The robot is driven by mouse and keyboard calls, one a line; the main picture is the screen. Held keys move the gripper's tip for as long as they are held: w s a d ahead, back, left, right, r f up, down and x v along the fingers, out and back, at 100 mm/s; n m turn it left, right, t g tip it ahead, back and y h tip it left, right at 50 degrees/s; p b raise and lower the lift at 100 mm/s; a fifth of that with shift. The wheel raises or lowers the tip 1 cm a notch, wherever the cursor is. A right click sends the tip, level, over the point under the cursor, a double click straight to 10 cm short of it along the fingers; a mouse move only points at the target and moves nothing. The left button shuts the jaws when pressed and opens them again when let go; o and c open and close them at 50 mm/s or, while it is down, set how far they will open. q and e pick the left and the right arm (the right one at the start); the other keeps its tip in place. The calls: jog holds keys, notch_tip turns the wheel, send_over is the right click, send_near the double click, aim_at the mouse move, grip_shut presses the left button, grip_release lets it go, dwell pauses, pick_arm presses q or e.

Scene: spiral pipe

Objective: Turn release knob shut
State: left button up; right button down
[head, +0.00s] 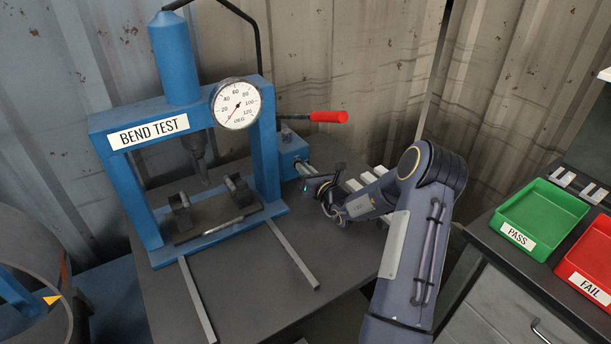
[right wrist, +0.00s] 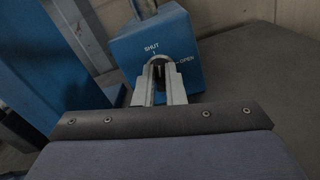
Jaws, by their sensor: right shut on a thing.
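The blue pump block (head: 291,152) stands at the right side of the bend test press, with a red-handled lever (head: 328,117) above it. In the right wrist view the block (right wrist: 190,48) faces me, marked SHUT above the knob and OPEN to its right. My right gripper (head: 303,168) reaches the block's front side. In the right wrist view its two pale fingers (right wrist: 159,72) are closed on the release knob (right wrist: 156,61). The fingers mostly hide the knob, so I cannot tell which mark it points to. My left gripper is not in view.
Pale bars (head: 367,178) lie behind my right wrist. Green PASS (head: 541,218) and red FAIL (head: 588,264) trays stand on the right cabinet. The table front is mostly clear.

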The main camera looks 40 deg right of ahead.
jog(key=shift+a+f+n+b, duration=0.1)
jog(key=shift+n+b, duration=1.25)
jog(key=shift+n, duration=0.25)
jog(key=c, duration=1.5)
grip_release()
jog(key=s, duration=0.5)
jog(key=s+a+b, duration=0.1)
jog(key=s, duration=0.1)
jog(key=shift+s, duration=0.4)
